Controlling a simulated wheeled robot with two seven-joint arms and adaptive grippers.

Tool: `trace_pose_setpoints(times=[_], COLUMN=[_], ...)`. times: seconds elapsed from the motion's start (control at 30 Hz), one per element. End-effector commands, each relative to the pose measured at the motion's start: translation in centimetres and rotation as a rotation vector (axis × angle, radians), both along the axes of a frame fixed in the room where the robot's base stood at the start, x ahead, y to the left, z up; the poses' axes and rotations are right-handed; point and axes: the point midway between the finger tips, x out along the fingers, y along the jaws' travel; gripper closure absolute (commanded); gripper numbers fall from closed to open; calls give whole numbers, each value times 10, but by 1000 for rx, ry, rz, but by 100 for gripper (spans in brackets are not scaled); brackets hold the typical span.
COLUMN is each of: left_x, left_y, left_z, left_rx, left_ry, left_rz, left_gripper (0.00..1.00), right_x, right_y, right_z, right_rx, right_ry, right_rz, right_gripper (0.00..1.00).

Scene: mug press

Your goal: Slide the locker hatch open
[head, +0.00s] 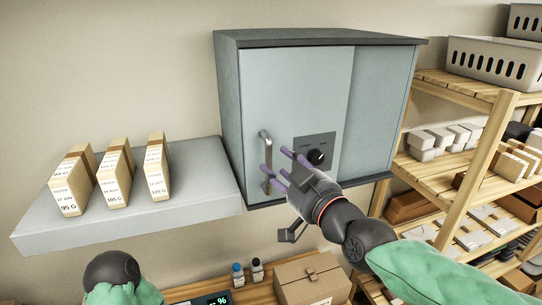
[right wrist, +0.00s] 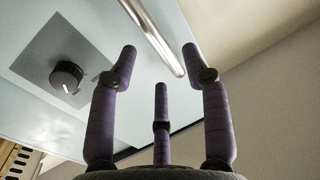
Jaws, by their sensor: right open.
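The locker (head: 390,105) is a grey-blue wall cabinet with a dark top. Its hatch (head: 300,85) is a flat panel covering the left and middle of the front, and no opening shows. An upright metal bar handle (head: 264,143) is near the hatch's left edge; it also shows in the right wrist view (right wrist: 155,38). A dark plate with a round black knob (head: 317,157) is right of the handle. My right gripper (head: 277,168) has purple fingers spread open at the handle's lower part. In the right wrist view the handle's end lies between the fingertips (right wrist: 160,60); contact is unclear. My left gripper is out of view.
A grey shelf (head: 205,180) with three labelled packages (head: 113,178) sits left of the locker. Wooden racks (head: 450,205) with boxes and baskets stand close on the right. A cardboard box (head: 312,282) and small bottles (head: 257,270) are below.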

Motion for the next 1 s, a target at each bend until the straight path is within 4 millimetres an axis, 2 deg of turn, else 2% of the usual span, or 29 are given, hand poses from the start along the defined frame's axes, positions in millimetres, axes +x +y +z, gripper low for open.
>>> trace_pose_setpoints(times=[0.1,0.3,0.73,0.77,0.9,0.93,1.0], left_x=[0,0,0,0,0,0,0], left_y=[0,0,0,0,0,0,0], left_z=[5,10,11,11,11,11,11], left_rx=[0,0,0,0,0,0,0], left_ry=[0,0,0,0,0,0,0], left_rz=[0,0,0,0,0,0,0], left_gripper=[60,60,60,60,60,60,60], right_x=[17,35,42,42,42,42,42], right_y=[10,20,23,23,23,23,23], right_z=[0,1,0,0,0,0,0], right_rx=[-1,0,1,1,1,1,1], right_ry=[3,2,0,0,0,0,0], right_rz=[1,0,0,0,0,0,0], right_gripper=[52,52,52,55,94,100,100])
